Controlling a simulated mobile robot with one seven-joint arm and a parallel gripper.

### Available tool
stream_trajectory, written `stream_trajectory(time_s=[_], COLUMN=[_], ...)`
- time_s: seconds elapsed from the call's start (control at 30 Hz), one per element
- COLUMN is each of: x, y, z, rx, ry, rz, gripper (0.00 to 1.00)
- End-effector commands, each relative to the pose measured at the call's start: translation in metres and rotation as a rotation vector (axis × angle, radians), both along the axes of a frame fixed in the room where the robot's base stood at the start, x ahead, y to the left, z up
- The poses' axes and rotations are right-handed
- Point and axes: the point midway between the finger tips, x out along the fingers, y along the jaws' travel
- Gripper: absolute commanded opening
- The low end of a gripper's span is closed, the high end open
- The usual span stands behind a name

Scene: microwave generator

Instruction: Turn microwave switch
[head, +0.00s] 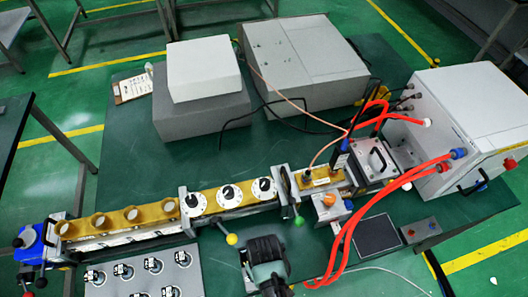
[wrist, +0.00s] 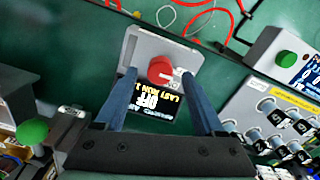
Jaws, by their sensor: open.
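In the wrist view, a round red knob (wrist: 160,70) with a pale mark sits on a grey switch box (wrist: 188,57). A black display (wrist: 152,103) with yellow and white text, seen upside down, lies beside the knob and reads "OFF" in part. My gripper (wrist: 159,74) is open, with one blue-grey finger on each side of the knob. Whether a finger touches the knob is unclear. In the head view my arm stands at the bottom middle; I cannot make out the fingertips or this switch box there.
In the wrist view, a box with a green button (wrist: 287,64) and a panel of connectors (wrist: 270,125) lie right. A green ball (wrist: 32,131) is at left. In the head view, a waveguide assembly (head: 165,212) crosses the table, with red hoses (head: 345,235) at right.

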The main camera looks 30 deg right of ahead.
Motion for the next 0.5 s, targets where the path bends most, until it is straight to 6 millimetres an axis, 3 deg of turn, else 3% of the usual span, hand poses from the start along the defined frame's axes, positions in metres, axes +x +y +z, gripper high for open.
stream_trajectory(time_s=[0.5], x=[0.001], y=[0.0], z=[0.094], rx=[-0.001], ry=[-0.005], rz=[0.0], gripper=[0.71])
